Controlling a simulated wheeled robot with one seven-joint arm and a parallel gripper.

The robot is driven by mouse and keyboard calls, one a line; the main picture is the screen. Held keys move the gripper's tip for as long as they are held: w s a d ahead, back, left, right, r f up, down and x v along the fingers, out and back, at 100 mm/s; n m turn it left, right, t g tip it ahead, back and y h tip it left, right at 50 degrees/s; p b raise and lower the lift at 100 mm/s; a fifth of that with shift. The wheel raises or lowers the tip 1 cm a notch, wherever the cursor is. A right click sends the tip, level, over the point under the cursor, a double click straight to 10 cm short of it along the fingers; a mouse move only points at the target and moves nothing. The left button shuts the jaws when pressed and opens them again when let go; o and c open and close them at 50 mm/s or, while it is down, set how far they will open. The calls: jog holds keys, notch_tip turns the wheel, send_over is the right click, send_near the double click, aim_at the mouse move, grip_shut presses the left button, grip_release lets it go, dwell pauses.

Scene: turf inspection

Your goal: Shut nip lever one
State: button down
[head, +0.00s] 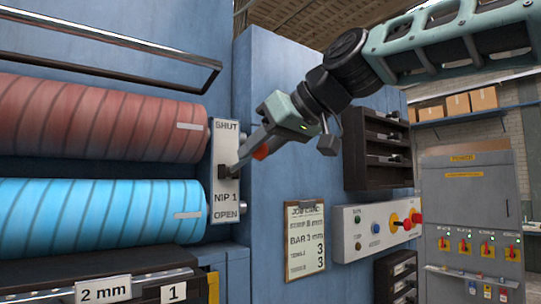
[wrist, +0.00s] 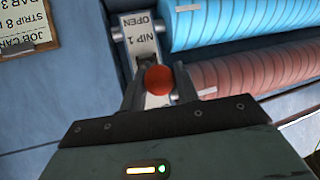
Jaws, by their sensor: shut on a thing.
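The nip 1 plate (head: 224,196) is a pale upright panel marked SHUT at the top and OPEN at the bottom. It also shows upside down in the wrist view (wrist: 142,42). The lever's dark base (head: 223,172) sits around the middle of the plate, between the two words. Its red knob (head: 261,152) sticks out from the plate. My gripper (head: 246,158) is shut on the lever at its knob, reaching in from the upper right. In the wrist view the red knob (wrist: 158,80) lies between the two fingers. The fingers hide part of the lever.
A red-brown roller (head: 95,118) and a blue roller (head: 95,215) lie left of the plate. A metal guard bar (head: 110,38) crosses above them. A job card clipboard (head: 305,241) and a button panel (head: 376,228) are on the blue housing to the right.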

jog(key=shift+w+a+r+p, duration=0.1)
jog(key=shift+w+r+p, duration=0.25)
jog(key=shift+r, duration=0.5)
jog(key=shift+w+r+p, duration=0.25)
jog(key=shift+w+r, duration=0.15)
jog(key=shift+r, duration=0.45)
jog(key=c, duration=1.4)
grip_release()
jog(key=o, duration=0.3)
jog(key=shift+w+a+f, duration=0.2)
jog(key=shift+w+a, duration=0.1)
jog(key=b+v, duration=0.4)
jog(key=v, duration=1.3)
jog(key=shift+d+r, duration=0.2)
